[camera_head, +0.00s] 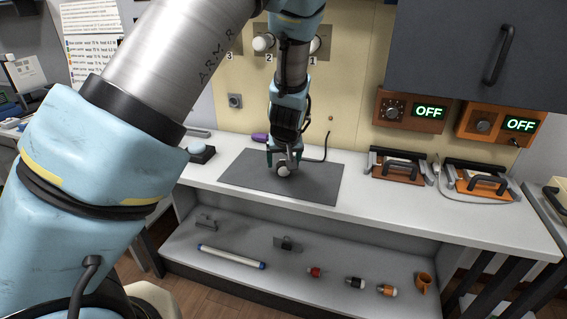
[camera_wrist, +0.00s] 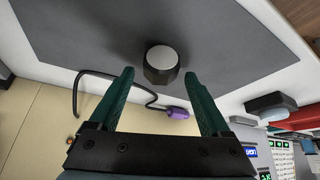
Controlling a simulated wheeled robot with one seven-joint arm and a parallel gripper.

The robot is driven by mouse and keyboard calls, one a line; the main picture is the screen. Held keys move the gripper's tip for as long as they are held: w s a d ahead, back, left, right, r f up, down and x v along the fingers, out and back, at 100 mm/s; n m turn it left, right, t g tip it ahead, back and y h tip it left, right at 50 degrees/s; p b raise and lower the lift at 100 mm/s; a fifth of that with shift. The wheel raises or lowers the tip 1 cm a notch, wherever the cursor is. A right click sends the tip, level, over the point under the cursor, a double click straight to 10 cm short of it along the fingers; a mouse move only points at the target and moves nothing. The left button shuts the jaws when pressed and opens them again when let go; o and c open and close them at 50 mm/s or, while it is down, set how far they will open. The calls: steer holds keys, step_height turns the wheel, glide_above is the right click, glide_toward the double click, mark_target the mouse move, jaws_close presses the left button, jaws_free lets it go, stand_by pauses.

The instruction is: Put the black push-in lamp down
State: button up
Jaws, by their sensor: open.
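The black push-in lamp (camera_wrist: 161,70) has a dark faceted body and a pale round face. It stands on the grey mat (camera_head: 238,170), pale face toward the wrist camera. In the head view its pale face (camera_head: 283,171) shows right under my gripper (camera_head: 283,157). In the wrist view my gripper (camera_wrist: 159,76) is open, its two green fingers spread wide. The lamp appears centred between the fingertips and slightly beyond them, with a visible gap on each side. I cannot tell the exact height of the fingertips above the mat.
A purple object (camera_head: 260,137) with a black cord lies at the mat's back edge. A black block with a pale top (camera_head: 201,152) stands left of the mat. Two orange-based devices (camera_head: 396,168) (camera_head: 483,183) stand right. The lower shelf holds a white tube (camera_head: 231,257) and several small parts.

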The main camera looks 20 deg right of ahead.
steer(key=v, duration=1.1)
steer(key=shift+a, duration=0.15)
steer(key=s+a+n+g+y, duration=0.1)
steer(key=s+a+g, duration=0.1)
steer(key=a, duration=1.5)
steer(key=s+a+n+g, duration=0.2)
steer(key=s+a, duration=0.1)
steer(key=a, duration=1.4)
steer(key=shift+a+r+y, duration=0.2)
steer(key=shift+a+y, duration=0.1)
steer(key=shift+y, duration=0.1)
